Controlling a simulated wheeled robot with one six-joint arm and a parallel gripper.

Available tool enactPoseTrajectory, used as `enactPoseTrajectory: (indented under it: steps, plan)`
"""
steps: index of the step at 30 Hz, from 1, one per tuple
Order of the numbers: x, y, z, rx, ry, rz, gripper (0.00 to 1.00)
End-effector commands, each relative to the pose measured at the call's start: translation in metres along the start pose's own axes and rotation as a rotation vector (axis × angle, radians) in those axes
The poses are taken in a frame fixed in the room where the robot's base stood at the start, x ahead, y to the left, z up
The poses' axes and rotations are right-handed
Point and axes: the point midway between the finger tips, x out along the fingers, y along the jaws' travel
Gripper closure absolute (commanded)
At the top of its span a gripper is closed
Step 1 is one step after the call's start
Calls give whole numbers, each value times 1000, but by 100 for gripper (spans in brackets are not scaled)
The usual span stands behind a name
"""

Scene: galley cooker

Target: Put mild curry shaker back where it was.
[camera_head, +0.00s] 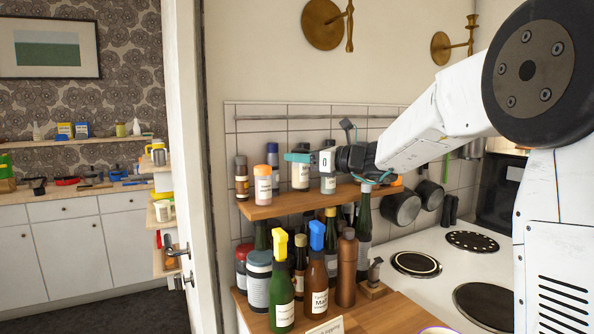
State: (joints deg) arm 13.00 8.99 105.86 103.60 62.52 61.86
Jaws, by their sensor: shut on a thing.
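A shaker with an orange cap (263,185) stands left of the fingertips, near the shelf's front edge.
A dark-capped shaker (241,180) and a blue-capped shaker (272,160) stand at the shelf's left. Several bottles, including a green one (281,290), crowd the level below. Pans (401,208) hang at right above the hob (460,262).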

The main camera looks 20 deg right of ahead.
Motion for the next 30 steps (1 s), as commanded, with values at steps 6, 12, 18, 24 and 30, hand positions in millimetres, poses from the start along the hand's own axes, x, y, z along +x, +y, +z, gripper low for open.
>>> enactPoseTrajectory:
  steps: [6,12,18,24,30]
  plan:
    - [19,-24,-3,-1,0,3,83]
    - [21,-25,-17,3,1,3,83]
    - [21,-24,-38,1,0,3,83]
    - [21,-24,-38,0,0,3,83]
    - [21,-24,-40,0,0,3,38]
